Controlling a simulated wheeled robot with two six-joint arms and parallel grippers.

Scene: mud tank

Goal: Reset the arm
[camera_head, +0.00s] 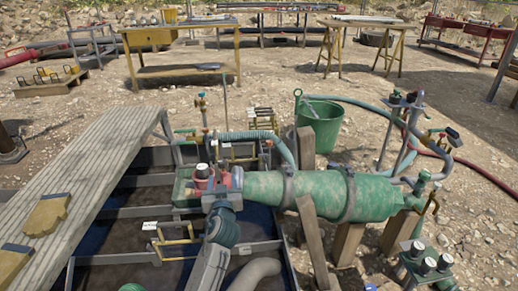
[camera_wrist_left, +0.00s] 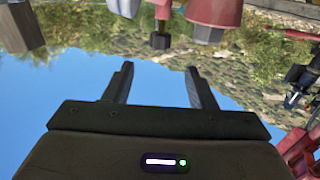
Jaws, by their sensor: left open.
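My left arm rises from the bottom middle of the head view, in front of the green tank. Its gripper (camera_head: 226,181) is close to the red fitting (camera_head: 203,176) at the tank's left end, partly hidden by my wrist. In the left wrist view the gripper (camera_wrist_left: 159,76) has two dark fingers spread apart with only sky and distant slope between them. Nothing is held. The wrist view looks upside down, with ground and bushes at the top. My right gripper is not in view.
The green tank (camera_head: 365,197) lies on wooden posts. A plank walkway (camera_head: 85,185) runs along the left over a dark metal frame. A green bucket (camera_head: 320,127), hoses and pipe stands are behind and right. A yellow workbench (camera_head: 180,72) stands at the back.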

